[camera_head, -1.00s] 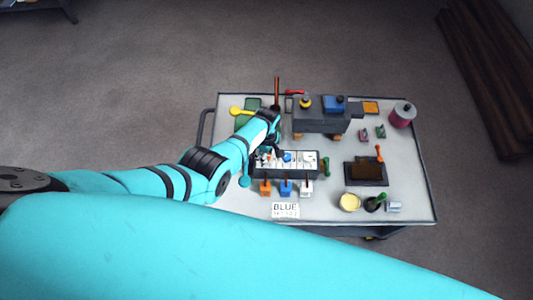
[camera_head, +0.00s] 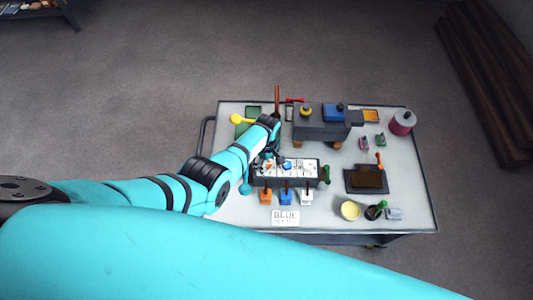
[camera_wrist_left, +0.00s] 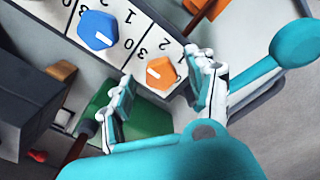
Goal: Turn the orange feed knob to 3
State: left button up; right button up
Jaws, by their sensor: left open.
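The orange feed knob (camera_wrist_left: 160,72) sits on a white dial plate with printed numbers in the left wrist view. A pale mark shows on its face; I cannot tell surely which number it points at. My left gripper (camera_wrist_left: 163,82) is open, with one fingertip on each side of the orange knob in the picture. I cannot tell whether the fingers touch it. In the head view my left gripper (camera_head: 269,157) is over the left end of the control panel (camera_head: 285,183) and hides the orange knob. My right gripper is out of view.
A blue knob (camera_wrist_left: 97,30) is beside the orange one. Orange, blue and white levers stand in front of the panel, by a card (camera_head: 286,217) reading BLUE. A dark engine body (camera_head: 321,124) stands behind.

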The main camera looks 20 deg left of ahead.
pick_arm(q)
notch_tip(320, 180, up, 12)
dwell(0.5)
jog(key=shift+f, duration=0.15)
dwell(0.3)
